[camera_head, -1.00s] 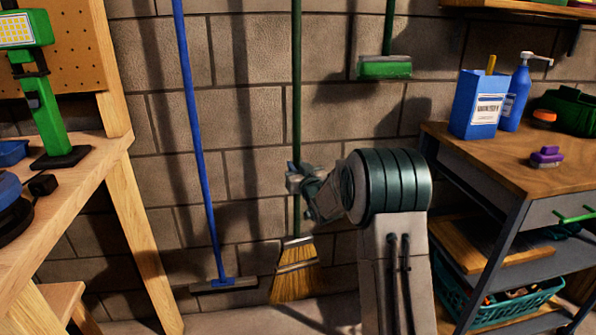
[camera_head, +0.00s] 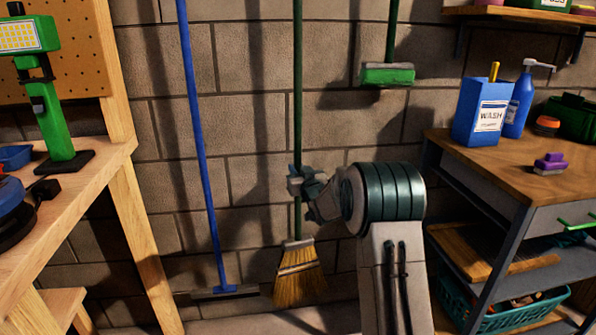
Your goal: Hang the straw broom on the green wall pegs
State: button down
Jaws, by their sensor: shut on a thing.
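The straw broom (camera_head: 300,274) has straw bristles and a long dark green handle that runs up out of the top of the view. It stands nearly upright in front of the block wall, bristles down. My gripper (camera_head: 298,182) is shut on the green handle a little above the bristles. The bristle ends are low, near the floor line; I cannot tell whether they touch the floor. The green wall pegs are not in view, and the handle's top end is cut off.
A blue-handled squeegee (camera_head: 205,150) is left of the broom. A green brush (camera_head: 387,75) on a green handle is at upper right. A wooden bench (camera_head: 80,185) stands left. A workbench (camera_head: 500,170) with a blue wash box (camera_head: 482,110) and bottle (camera_head: 520,100) stands right.

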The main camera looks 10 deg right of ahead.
jog(key=shift+f+b, duration=0.8)
jog(key=shift+b, duration=0.15)
jog(key=c, duration=1.2)
grip_release()
jog(key=s+d+p, duration=0.2)
jog(key=s, duration=1.2)
jog(key=s+r+m+g+h+p, duration=0.1)
jog(key=s+r+g+h+p, duration=0.35)
jog(key=s+r+p, duration=0.75)
jog(key=s+r+g+p, duration=0.3)
jog(key=s+r+p, duration=0.1)
jog(key=s, duration=0.4)
jog(key=s+a+r+g+y+p, duration=0.1)
jog(key=s+r+g+p, duration=0.3)
jog(key=s+p, duration=0.3)
jog(key=s+a+r+m+g+p, duration=0.1)
jog(key=s+r+g+p, duration=0.3)
jog(key=s, duration=0.5)
jog(key=p+v, duration=0.2)
jog(key=shift+r, duration=0.3)
